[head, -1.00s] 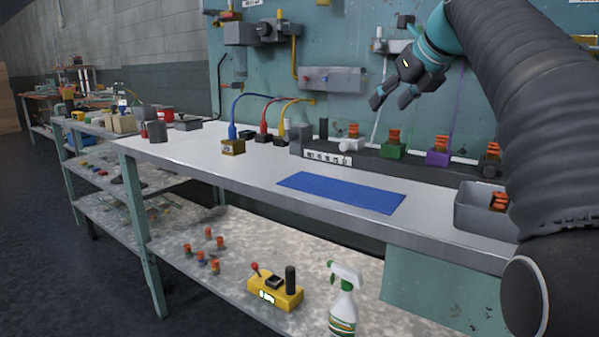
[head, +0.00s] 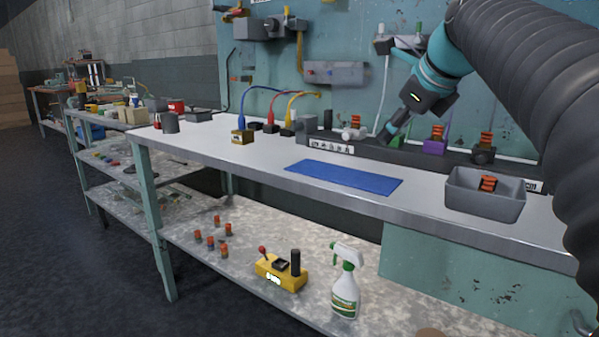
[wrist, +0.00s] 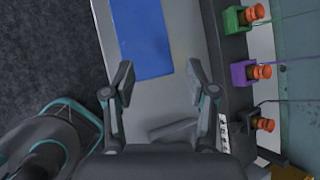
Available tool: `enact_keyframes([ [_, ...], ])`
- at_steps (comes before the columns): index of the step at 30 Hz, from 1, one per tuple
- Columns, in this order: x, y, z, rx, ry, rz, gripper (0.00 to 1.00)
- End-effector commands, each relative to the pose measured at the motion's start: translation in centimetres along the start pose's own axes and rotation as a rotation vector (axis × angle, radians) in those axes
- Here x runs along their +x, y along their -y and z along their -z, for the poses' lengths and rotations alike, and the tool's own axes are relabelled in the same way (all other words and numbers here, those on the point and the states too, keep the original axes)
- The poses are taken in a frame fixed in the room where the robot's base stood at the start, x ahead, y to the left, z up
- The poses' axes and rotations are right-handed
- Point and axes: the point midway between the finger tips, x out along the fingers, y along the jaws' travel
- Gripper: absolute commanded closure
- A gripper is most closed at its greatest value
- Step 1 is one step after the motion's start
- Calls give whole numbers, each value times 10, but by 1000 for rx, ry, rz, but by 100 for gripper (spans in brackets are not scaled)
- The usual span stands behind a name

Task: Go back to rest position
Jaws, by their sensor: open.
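My gripper (head: 392,131) hangs in the air over the back of the workbench (head: 262,160) in the head view, in front of the green block on the back ledge, which it mostly hides. In the wrist view my gripper (wrist: 161,78) has its two fingers spread wide apart. Nothing is between them but the bench top below. The blue mat (head: 345,177) lies flat on the bench, and its end also shows beyond the fingers in the wrist view (wrist: 143,38).
A grey bin (head: 484,205) with orange-topped pieces stands at the bench's right. The purple block (head: 434,147) and other fixtures line the back ledge. A spray bottle (head: 346,283) and yellow control box (head: 281,272) are on the lower shelf. The bench around the mat is clear.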

Motion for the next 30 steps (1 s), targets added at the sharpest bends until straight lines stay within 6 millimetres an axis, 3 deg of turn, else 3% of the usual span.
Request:
enact_keyframes([
  [11,14,-103,80,-790,-106,-63,43],
  [24,45,-235,208,-1800,-153,-248,43],
  [30,59,-279,256,-2149,-135,-334,43],
])
